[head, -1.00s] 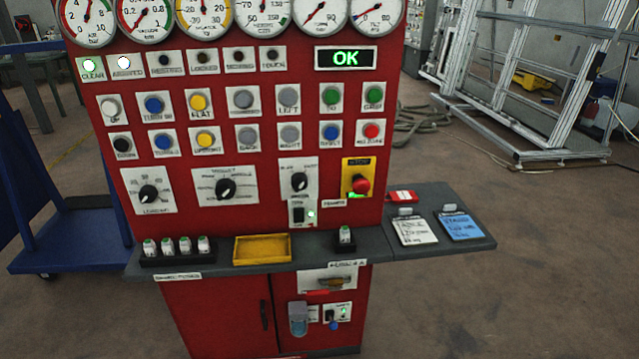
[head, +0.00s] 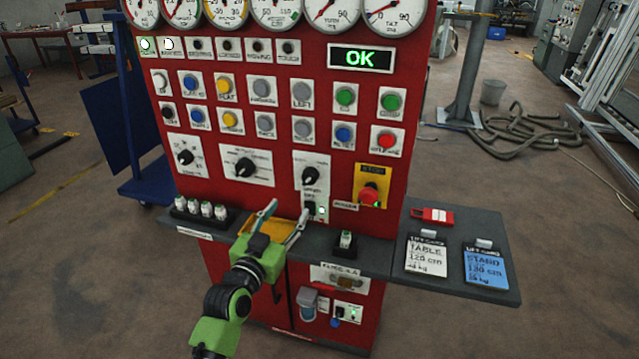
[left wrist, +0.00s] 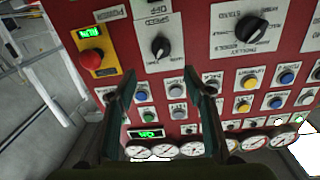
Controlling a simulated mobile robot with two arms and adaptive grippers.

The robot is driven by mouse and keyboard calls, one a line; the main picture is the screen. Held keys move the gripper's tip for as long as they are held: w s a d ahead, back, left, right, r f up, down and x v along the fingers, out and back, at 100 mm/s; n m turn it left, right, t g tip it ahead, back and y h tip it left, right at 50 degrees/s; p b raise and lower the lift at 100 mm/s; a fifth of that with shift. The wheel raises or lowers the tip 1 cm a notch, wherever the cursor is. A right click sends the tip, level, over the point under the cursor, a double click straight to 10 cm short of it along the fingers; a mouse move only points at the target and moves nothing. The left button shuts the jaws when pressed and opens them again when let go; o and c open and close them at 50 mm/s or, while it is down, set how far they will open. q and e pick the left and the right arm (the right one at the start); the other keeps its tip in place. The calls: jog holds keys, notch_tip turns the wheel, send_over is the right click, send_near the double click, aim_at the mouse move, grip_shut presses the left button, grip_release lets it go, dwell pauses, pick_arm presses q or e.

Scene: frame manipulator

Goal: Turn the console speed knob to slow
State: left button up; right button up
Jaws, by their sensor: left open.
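The red console (head: 300,140) stands ahead with three black rotary knobs in a row. The left knob (head: 185,157), the middle knob (head: 245,167) and the right knob (head: 311,175) each sit on a white plate. My left gripper (head: 287,212) is open and empty in front of the console, below the middle and right knobs. In the left wrist view the console appears upside down; the open fingers (left wrist: 162,78) frame buttons, with the right knob (left wrist: 160,47) just beyond, apart from them. My right gripper is out of view.
A red stop button (head: 369,196) on a yellow plate is right of the knobs. A grey shelf (head: 385,262) juts out below, with a yellow tray (head: 262,250), small bottles (head: 205,209) and two cards. Rows of push buttons lie above the knobs.

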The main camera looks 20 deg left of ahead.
pick_arm(q)
send_near(307, 183)
jog(key=w, duration=0.8)
jog(key=shift+d+p, duration=0.2)
jog(key=shift+p, duration=0.2)
jog(key=shift+w+d, duration=0.1)
jog(key=shift+w, duration=0.5)
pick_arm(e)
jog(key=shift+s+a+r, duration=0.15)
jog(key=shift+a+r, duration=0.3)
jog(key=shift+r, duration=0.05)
pick_arm(q)
jog(key=c, duration=1.1)
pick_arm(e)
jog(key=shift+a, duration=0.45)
